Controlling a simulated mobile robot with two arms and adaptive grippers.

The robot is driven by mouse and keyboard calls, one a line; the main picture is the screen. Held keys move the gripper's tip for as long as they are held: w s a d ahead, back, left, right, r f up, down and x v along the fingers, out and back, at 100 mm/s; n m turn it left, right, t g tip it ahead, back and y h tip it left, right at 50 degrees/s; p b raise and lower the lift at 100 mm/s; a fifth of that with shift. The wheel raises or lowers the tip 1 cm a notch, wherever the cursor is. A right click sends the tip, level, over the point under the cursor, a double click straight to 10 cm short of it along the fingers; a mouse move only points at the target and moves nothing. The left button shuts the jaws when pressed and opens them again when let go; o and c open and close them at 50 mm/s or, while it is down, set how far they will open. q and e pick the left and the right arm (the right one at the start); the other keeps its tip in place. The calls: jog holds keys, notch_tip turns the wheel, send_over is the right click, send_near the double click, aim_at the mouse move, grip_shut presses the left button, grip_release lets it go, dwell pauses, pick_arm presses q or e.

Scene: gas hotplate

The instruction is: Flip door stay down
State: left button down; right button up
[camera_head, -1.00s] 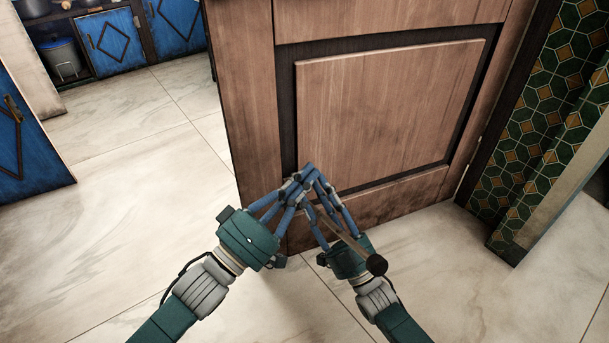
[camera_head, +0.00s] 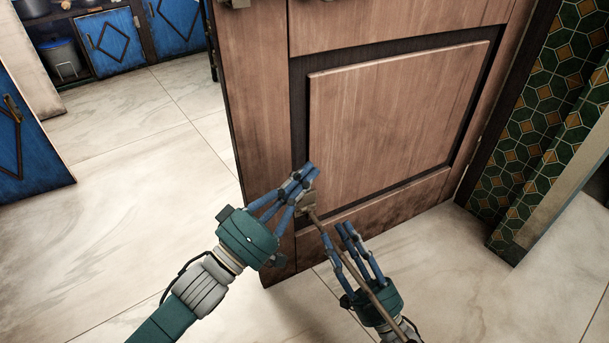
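The wooden door (camera_head: 390,120) stands open. The door stay is a thin brown rod (camera_head: 330,243) that runs from a small bracket (camera_head: 307,200) low on the door down to the right, across my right gripper; its lower end is hard to make out. My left gripper (camera_head: 303,176) is at the bracket, its blue fingers drawn together just above it. Whether they pinch any of it is not clear. My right gripper (camera_head: 335,232) is below and right of the bracket, its fingers apart, with the rod passing in front of its palm.
Pale tiled floor (camera_head: 110,220) is clear to the left. Blue cabinets (camera_head: 115,42) and a grey bin (camera_head: 62,60) stand at the back left. A green patterned wall (camera_head: 545,130) borders the door's right side.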

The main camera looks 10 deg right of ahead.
notch_tip(320, 180, up, 10)
jog(key=w+a+t+y, duration=0.1)
jog(key=w+a, duration=0.1)
jog(key=shift+a+f+n+y, duration=0.2)
jog(key=shift+n+y, duration=0.2)
dwell(0.4)
dwell(1.3)
